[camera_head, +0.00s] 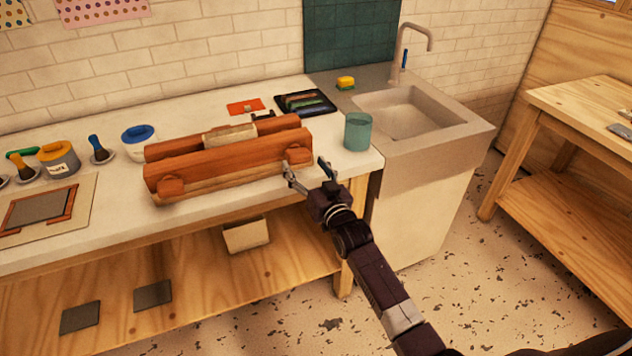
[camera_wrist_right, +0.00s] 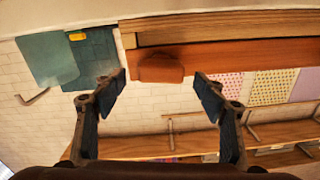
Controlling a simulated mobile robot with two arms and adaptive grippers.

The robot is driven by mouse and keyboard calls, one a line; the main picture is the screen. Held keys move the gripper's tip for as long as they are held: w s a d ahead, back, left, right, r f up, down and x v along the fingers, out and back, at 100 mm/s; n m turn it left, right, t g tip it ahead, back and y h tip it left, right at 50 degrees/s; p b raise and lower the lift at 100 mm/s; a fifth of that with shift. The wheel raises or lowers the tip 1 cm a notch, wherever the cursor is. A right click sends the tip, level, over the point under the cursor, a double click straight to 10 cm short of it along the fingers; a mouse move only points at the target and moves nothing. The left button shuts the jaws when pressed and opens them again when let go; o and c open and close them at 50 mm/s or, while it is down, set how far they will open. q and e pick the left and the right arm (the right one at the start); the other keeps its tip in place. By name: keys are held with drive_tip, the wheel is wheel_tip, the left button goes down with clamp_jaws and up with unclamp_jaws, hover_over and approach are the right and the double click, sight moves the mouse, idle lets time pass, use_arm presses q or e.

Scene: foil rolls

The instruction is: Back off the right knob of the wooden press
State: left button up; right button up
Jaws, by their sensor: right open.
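The wooden press (camera_head: 215,162), reddish-brown with two long beams, stands on the white counter. Its right knob (camera_head: 298,154) is on the front beam near the right end; the left knob (camera_head: 171,187) is near the other end. My right gripper (camera_head: 307,168) is just in front of the right knob, open and empty. In the right wrist view, the right knob (camera_wrist_right: 160,68) shows in the gap between the two spread fingertips of my right gripper (camera_wrist_right: 160,86), seemingly just beyond them. Whether a finger touches it I cannot tell. My left gripper is not in view.
A teal cup (camera_head: 358,132) stands close to the right of the press. The sink (camera_head: 412,112) lies beyond it. A black tray (camera_head: 305,102) is behind the press; jars with blue and orange lids (camera_head: 60,158) stand to its left.

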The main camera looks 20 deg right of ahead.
drive_tip(key=s, duration=0.8)
drive_tip(key=shift+d, duration=0.25)
